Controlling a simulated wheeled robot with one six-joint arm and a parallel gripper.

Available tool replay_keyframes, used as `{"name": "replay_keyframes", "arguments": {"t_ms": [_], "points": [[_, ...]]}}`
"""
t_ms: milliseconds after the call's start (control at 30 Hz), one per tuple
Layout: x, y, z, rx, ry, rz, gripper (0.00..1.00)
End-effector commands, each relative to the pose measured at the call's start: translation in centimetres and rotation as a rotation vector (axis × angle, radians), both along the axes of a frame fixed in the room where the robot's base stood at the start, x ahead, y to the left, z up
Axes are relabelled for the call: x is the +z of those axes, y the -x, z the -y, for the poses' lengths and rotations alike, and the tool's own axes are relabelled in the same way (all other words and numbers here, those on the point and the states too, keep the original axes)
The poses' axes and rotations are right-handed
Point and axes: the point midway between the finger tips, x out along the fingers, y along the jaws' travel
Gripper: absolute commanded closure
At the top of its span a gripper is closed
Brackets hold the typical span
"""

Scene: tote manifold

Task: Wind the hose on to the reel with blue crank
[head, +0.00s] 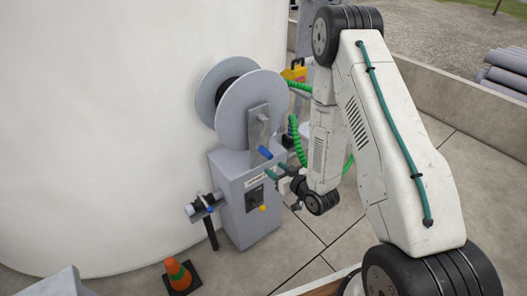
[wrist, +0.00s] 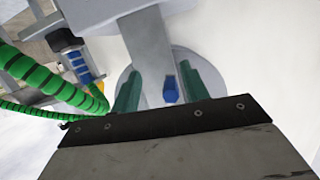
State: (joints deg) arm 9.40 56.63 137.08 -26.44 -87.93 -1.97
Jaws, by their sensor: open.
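The grey reel (head: 247,108) with two round flanges stands on a grey box (head: 243,205) against the white tank. Its crank arm (head: 258,128) hangs down the front flange and ends in a blue handle (head: 265,153). The green ribbed hose (head: 297,138) hangs to the right of the reel; it also crosses the left of the wrist view (wrist: 45,82). My gripper (head: 276,165) is open just below and right of the blue handle. In the wrist view the blue handle (wrist: 170,90) shows between the two green fingers (wrist: 160,76), with gaps on both sides. I see no grip on it.
A pipe fitting with a black lever (head: 208,210) sticks out left of the box. An orange cone (head: 180,275) stands on the floor in front. A yellow item (head: 294,72) is behind the reel. The paved floor (head: 330,225) at right is clear.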

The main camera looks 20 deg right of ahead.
Motion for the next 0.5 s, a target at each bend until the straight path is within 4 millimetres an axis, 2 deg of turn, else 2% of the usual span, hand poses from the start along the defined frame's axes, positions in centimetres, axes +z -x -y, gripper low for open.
{"name": "replay_keyframes", "arguments": {"t_ms": [100, 200, 367, 500], "points": [[1.9, 0.0, -0.2, 0.001, -0.053, 0.132, 0.55], [2.9, 0.0, -0.3, 0.0, -0.079, 0.198, 0.55], [3.5, -0.6, -0.5, 0.0, -0.093, 0.235, 0.55], [3.7, -2.6, -1.2, 0.001, -0.094, 0.238, 0.55]]}}
